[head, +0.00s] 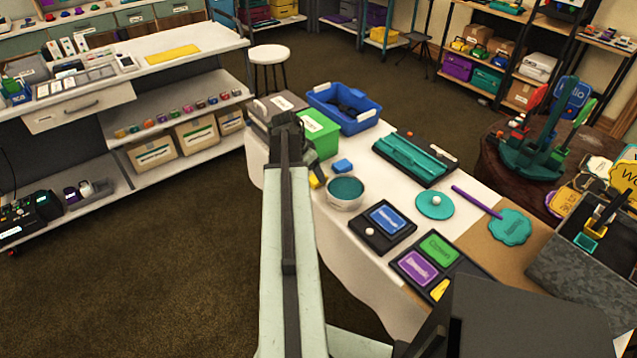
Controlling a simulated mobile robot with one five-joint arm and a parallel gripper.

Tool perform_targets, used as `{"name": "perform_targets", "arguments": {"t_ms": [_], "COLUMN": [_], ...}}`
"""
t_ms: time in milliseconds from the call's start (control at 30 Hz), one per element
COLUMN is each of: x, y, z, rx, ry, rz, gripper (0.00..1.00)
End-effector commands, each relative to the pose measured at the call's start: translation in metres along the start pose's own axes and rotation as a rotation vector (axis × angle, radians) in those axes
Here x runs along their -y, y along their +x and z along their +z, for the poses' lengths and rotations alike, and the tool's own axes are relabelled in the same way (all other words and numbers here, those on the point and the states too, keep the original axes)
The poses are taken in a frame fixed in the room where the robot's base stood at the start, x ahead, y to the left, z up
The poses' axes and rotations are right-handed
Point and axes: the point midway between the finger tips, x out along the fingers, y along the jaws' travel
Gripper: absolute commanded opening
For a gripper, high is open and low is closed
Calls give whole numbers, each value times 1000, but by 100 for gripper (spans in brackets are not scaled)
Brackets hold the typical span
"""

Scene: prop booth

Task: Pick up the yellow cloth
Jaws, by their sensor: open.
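A flat yellow piece that looks like the yellow cloth (172,54) lies on the white top of the shelf unit (205,40) at the upper left. My arm reaches up the middle of the view. My gripper (287,122) is at its far end, dark and seen from behind, over the left edge of the white-covered table. It is open, and I see nothing held in it. It is to the right of the cloth and well apart from it. The fingertips are mostly hidden by the arm.
The table (335,225) holds a green bin (319,135), a blue crate (343,108), a bowl (346,192) and a teal tray (413,158). A white stool (269,55) stands between table and shelf unit. Carpet (190,250) is clear at the lower left.

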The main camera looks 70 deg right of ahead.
Motion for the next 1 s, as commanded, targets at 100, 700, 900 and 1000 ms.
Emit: {"name": "perform_targets", "arguments": {"t_ms": [100,700,900,1000], "x": [1,5,5,5], "y": [5,50,50,50], "z": [0,-3,-3,-2], "rx": [0,1,1,1], "ry": [-1,-4,-4,-4], "rz": [0,-2,-2,-2], "gripper": [71,51,6,6]}}
